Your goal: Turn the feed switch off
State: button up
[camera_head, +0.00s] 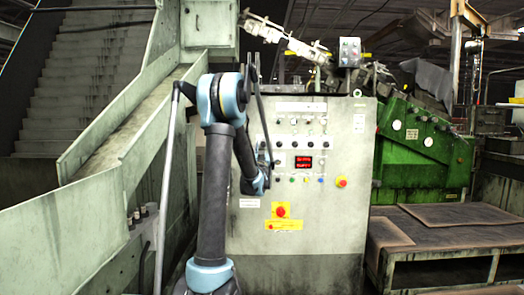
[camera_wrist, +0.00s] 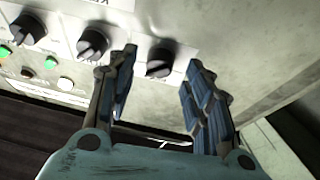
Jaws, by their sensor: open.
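In the wrist view, a black rotary knob (camera_wrist: 159,62) on a pale plate lies just beyond and between the fingertips of my gripper (camera_wrist: 161,60). My gripper is open, with one blue-padded finger on each side of the knob. Contact cannot be told. Two more black knobs, a middle one (camera_wrist: 93,42) and a left one (camera_wrist: 27,30), stand in the same row. No label that names the feed switch is readable. In the head view, the grey control cabinet (camera_head: 345,225) carries rows of knobs (camera_head: 309,144); my arm covers its left part, and my fingers are not clearly seen.
Small green and white buttons (camera_wrist: 65,84) sit below the knobs. The cabinet has a red display (camera_head: 303,162), a red button on yellow (camera_head: 281,211) and another red button (camera_head: 341,182). A sloped chute (camera_head: 120,130) stands left, a green machine (camera_head: 425,150) and low table (camera_head: 450,240) right.

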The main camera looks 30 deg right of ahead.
jog(key=shift+x, duration=0.85)
jog(key=c, duration=1.1)
jog(key=shift+n+t, duration=0.3)
jog(key=shift+n, duration=0.4)
jog(key=n+y, duration=0.1)
jog(key=n, duration=0.1)
jog(key=n+t+y, duration=0.1)
jog(key=n, duration=0.1)
jog(key=shift+s+d+y, duration=0.15)
jog(key=shift+y, duration=0.15)
jog(key=n+y, duration=0.1)
jog(key=n, duration=0.2)
jog(key=n+y, duration=0.2)
jog(key=n, duration=0.2)
jog(key=shift+r+t, duration=0.1)
jog(key=shift+t, duration=0.3)
jog(key=shift+n+y, duration=0.4)
